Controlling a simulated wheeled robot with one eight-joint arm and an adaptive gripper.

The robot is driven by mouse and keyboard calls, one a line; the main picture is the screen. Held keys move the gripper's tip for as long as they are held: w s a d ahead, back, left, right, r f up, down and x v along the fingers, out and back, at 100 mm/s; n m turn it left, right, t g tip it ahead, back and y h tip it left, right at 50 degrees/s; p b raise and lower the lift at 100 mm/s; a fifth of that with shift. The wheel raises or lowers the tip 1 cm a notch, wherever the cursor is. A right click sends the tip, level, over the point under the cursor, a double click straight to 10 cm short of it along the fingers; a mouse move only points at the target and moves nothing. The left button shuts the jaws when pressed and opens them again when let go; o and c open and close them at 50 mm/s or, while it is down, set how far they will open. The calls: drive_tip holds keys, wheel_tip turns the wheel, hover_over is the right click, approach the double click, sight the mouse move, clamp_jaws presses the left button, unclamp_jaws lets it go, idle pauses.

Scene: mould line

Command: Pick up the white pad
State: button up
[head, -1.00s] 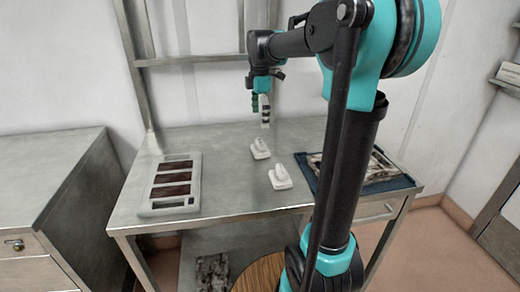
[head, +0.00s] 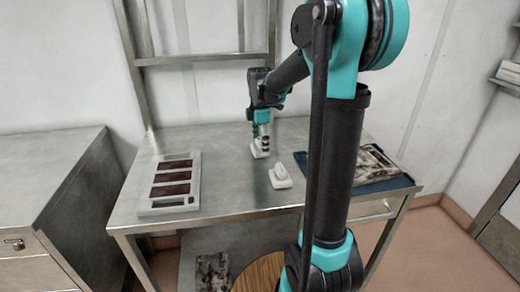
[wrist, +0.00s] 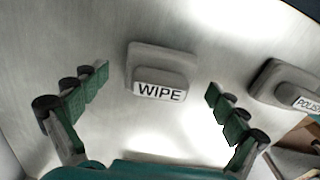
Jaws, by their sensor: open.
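Two pads with raised grips stand on the steel table (head: 225,195). The rear one, labelled WIPE (wrist: 160,70) in the wrist view, is white in the head view (head: 256,151) and partly hidden there by my gripper (head: 262,143). The other, nearer the table's front, is white in the head view (head: 281,178); the pad at the right of the wrist view (wrist: 285,85) carries a partly cut-off label that seems to read POLISH. My gripper is open above the WIPE pad, which shows between its spread green fingers in the wrist view. Contact cannot be seen.
A pale tray with several dark red-brown panels (head: 148,206) lies at the table's left. A blue mat (head: 402,184) with a mottled plate (head: 375,163) lies at the right. A steel cabinet (head: 45,165) stands to the left. Table surface between tray and pads is clear.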

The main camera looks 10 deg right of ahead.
sight(260, 140)
drive_tip(key=c, duration=1.3)
drive_tip(key=shift+r, duration=0.1)
drive_tip(key=shift+c, duration=0.2)
wheel_tip(260, 140, up, 20)
